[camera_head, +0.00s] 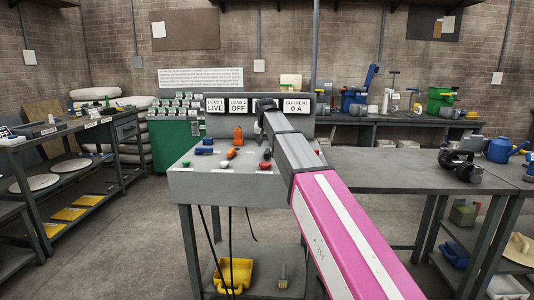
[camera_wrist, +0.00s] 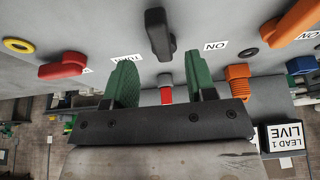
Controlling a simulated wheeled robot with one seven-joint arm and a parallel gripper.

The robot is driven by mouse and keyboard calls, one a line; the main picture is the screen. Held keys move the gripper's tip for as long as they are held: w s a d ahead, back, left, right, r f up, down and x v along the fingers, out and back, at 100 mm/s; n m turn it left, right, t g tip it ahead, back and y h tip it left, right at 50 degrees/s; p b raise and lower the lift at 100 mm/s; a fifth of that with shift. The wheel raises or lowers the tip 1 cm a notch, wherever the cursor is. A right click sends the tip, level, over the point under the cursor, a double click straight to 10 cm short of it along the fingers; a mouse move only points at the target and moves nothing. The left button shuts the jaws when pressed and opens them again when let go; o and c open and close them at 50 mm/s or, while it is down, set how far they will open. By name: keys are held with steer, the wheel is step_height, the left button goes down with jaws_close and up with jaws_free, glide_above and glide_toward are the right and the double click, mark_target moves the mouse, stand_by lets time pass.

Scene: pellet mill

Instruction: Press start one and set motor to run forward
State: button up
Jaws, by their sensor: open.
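The grey control panel (camera_head: 220,187) slopes in front of me in the head view. My arm reaches over it and hides part of its right side and my fingertips. In the wrist view my gripper (camera_wrist: 161,78) is open, its two green finger pads apart. A red block-like part (camera_wrist: 166,94) shows between and beyond the pads; I cannot tell if they touch it. A black knob (camera_wrist: 159,34) is above the gap. A red handle (camera_wrist: 64,69) is left and an orange lever (camera_wrist: 298,22) right. Labels are small and partly hidden; I cannot identify start one or the motor switch.
Displays on the panel back read lead 1 live (camera_head: 215,105), lead 2 off (camera_head: 238,105) and current 0 A (camera_head: 296,106). An orange ribbed part (camera_wrist: 237,85) lies right of my gripper. A bench (camera_head: 390,180) adjoins the panel's right; a shelf (camera_head: 75,150) stands left.

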mark_target(267, 152)
steer(key=x, duration=0.6)
steer(key=shift+r, duration=0.1)
jaws_close()
